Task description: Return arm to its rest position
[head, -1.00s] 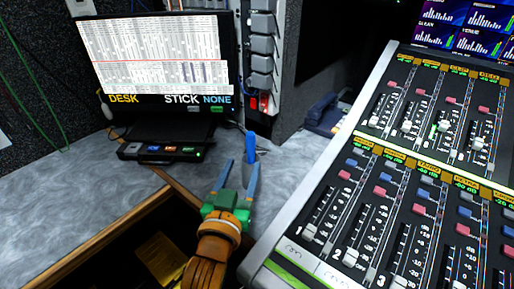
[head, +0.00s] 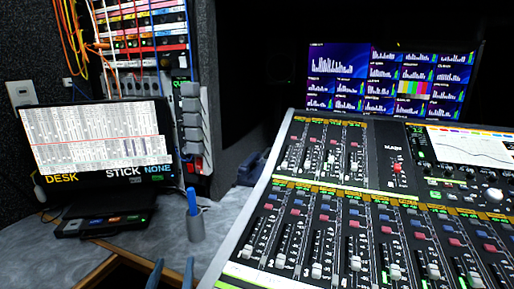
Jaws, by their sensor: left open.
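My left gripper (head: 173,275) shows only by its two blue-grey fingertips at the bottom edge of the head view. The fingers are apart with nothing between them. The rest of that arm is below the frame. My right gripper is not in view.
A mixing console (head: 225,270) fills the right side. A monitor (head: 95,145) reading DESK and STICK NONE stands left, with a dark box (head: 105,222) before it. A cable rack (head: 130,45) and meter screen (head: 390,80) are behind. Bare counter (head: 160,240) lies around the cup.

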